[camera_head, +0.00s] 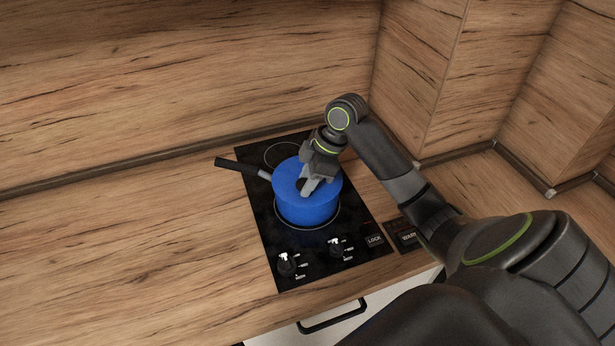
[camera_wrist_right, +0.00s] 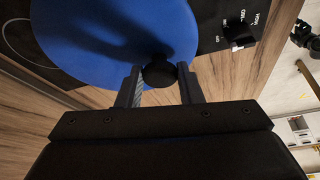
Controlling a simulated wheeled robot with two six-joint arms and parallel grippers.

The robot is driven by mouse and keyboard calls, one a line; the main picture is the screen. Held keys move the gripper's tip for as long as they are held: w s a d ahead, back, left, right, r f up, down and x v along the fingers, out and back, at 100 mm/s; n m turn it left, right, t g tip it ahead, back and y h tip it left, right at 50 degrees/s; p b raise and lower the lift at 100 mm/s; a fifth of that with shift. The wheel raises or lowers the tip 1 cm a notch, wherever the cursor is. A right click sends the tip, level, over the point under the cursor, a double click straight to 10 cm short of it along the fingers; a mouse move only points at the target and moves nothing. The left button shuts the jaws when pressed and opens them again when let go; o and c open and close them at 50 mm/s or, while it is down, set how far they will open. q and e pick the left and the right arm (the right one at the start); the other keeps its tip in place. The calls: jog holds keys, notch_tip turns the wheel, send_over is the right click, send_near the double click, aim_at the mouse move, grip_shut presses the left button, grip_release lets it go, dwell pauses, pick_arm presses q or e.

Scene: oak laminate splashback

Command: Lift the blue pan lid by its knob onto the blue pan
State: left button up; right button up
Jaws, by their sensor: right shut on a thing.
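The blue pan (camera_head: 308,214) stands on the black hob, its dark handle (camera_head: 238,166) pointing to the upper left. The blue lid (camera_head: 286,177) is over the pan's opening and looks about level. I see no clear gap between lid and pan, but cannot tell whether they touch all round. My right gripper (camera_head: 309,189) comes down over the lid. In the right wrist view its two fingers (camera_wrist_right: 160,87) are on either side of the black knob (camera_wrist_right: 158,73), shut on it. The blue lid (camera_wrist_right: 110,35) fills the upper part there. My left gripper is not in view.
The black hob (camera_head: 262,222) has two knobs (camera_head: 287,264) at its front and a free ring (camera_head: 285,153) behind the pan. The wooden worktop (camera_head: 150,240) is clear to the left. A wooden splashback (camera_head: 180,80) rises behind.

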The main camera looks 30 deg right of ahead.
jog(key=shift+f, duration=0.2)
dwell(0.6)
jog(key=o, duration=1.2)
notch_tip(320, 180, up, 8)
jog(key=p, duration=0.8)
jog(key=shift+p, duration=0.35)
